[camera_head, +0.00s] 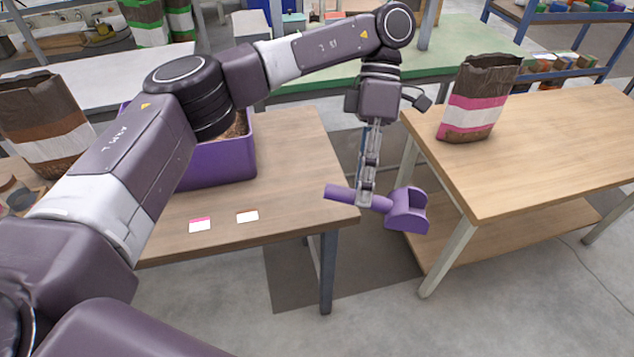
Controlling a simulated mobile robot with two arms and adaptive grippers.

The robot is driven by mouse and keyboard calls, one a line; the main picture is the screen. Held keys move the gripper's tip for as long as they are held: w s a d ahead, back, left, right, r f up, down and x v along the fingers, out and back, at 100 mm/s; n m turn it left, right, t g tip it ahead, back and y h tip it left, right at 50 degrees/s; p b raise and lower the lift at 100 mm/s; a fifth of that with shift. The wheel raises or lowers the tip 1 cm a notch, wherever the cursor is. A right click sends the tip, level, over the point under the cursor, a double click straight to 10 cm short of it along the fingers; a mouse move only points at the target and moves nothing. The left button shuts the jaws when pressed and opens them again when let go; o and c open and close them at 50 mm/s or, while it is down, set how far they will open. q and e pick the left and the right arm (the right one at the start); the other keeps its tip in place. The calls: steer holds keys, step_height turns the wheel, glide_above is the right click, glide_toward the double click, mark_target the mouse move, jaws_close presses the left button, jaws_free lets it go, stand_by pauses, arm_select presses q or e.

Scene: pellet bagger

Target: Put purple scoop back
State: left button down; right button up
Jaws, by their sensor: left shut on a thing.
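A purple scoop (408,210) is in my left gripper (367,200), which is shut on its handle. The scoop hangs in the gap between the two wooden tables, its handle to the left and its scoop head to the right. A purple bin (222,168) with brown pellets stands on the left table (290,190). My left arm hides much of the bin. My right gripper is not in view.
A brown bag with pink and white bands (478,104) stands on the right table (540,150). Another brown bag with a white band (48,145) stands at far left. A pink card (200,225) and a brown card (247,216) lie on the left table. A green table (460,50) stands behind.

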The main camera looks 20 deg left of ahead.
arm_select(q)
steer(key=w+a+r+n+t+h+b, duration=0.1)
steer(key=w+a+n+t+h+b, duration=0.1)
steer(key=w+a+n+t, duration=0.65)
steer(key=w+a+n+t+h+b, duration=0.2)
steer(key=w+a+n+t+h, duration=0.1)
steer(key=n, duration=1.1)
steer(key=f, duration=0.5)
steer(key=f+p, duration=0.1)
steer(key=f, duration=0.9)
steer(key=shift+w+a+f, duration=0.15)
steer(key=shift+w+a, duration=0.1)
steer(key=shift+f, duration=0.5)
step_height(320, 180, down, 4)
steer(key=shift+r+p, duration=0.15)
steer(key=shift+p, duration=0.25)
steer(key=c, duration=1.7)
jaws_free()
steer(key=shift+c, duration=0.2)
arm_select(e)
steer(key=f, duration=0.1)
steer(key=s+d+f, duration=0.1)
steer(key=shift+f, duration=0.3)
arm_select(q)
steer(key=shift+r, duration=0.1)
